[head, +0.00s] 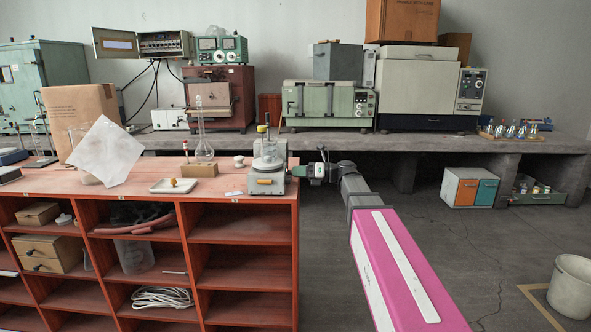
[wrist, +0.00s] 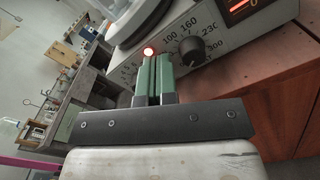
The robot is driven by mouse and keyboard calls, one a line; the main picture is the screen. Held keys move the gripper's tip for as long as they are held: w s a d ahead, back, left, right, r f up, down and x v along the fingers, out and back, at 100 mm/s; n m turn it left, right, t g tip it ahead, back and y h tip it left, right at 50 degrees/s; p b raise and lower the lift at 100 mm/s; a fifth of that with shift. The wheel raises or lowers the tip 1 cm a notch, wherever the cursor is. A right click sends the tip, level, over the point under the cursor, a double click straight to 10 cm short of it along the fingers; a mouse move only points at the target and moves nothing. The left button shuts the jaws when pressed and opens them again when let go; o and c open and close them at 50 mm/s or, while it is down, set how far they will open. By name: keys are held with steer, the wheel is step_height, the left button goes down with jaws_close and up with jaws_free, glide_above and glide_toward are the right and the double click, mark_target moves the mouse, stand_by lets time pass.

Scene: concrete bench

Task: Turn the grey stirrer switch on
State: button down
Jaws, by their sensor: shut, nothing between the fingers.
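The grey stirrer (head: 266,184) stands at the right end of the red wooden shelf unit, with glassware on top. My gripper (head: 300,171) is at the stirrer's right side in the head view. No separate switch lever is clear; the fingers cover part of the panel.
The red shelf top (head: 135,175) holds a white tray (head: 173,185), a tall flask (head: 203,130) on a wooden block and a tilted white sheet (head: 106,151). A concrete bench (head: 420,143) with instruments runs behind. The floor to the right is mostly open, with a bucket (head: 570,287).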

steer(key=shift+w+a+f, duration=0.2)
steer(key=shift+w+a, duration=0.15)
steer(key=shift+a, duration=0.15)
steer(key=shift+w+r, duration=0.25)
steer(key=shift+r, duration=0.15)
steer(key=d, duration=0.6)
steer(key=shift+s, duration=0.3)
steer(key=shift+s, duration=0.1)
